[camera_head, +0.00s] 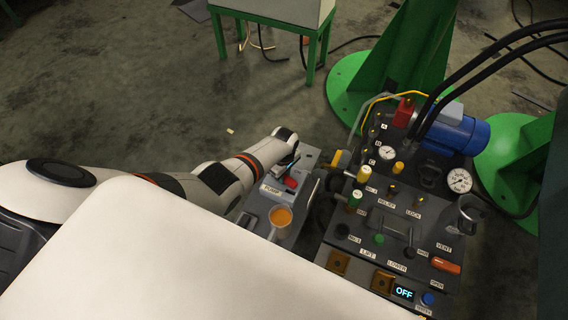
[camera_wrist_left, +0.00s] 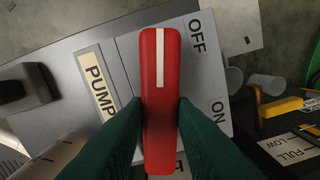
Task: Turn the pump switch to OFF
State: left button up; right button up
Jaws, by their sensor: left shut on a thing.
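The pump switch is a red handle with a white stripe at one end (camera_wrist_left: 160,70), on a light plate (camera_wrist_left: 215,75) with a PUMP label (camera_wrist_left: 99,86). OFF is printed to the upper right of the handle and ON to the lower right. The handle stands nearly vertical in the left wrist view, its striped end up. My left gripper (camera_wrist_left: 160,112) is shut on the handle, a dark green finger on each side. In the head view the red switch (camera_head: 291,182) shows just below my left gripper (camera_head: 290,168). My right gripper is not in view.
The dark control panel (camera_head: 375,235), with knobs, gauges and a lit OFF display (camera_head: 403,292), stands right of the switch. An orange-topped cup-like part (camera_head: 281,216) is in front of the switch. A blue motor (camera_head: 452,133) and green stands are behind. Open floor lies at upper left.

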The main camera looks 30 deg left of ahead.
pick_arm(q)
jog(key=shift+a+n+p, duration=0.1)
jog(key=shift+n+p, duration=0.25)
jog(key=shift+n, duration=1.25)
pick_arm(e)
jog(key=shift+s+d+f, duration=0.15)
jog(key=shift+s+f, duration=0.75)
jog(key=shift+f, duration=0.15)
pick_arm(q)
jog(key=o, duration=1)
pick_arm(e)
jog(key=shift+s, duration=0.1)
pick_arm(q)
jog(key=shift+r, duration=0.15)
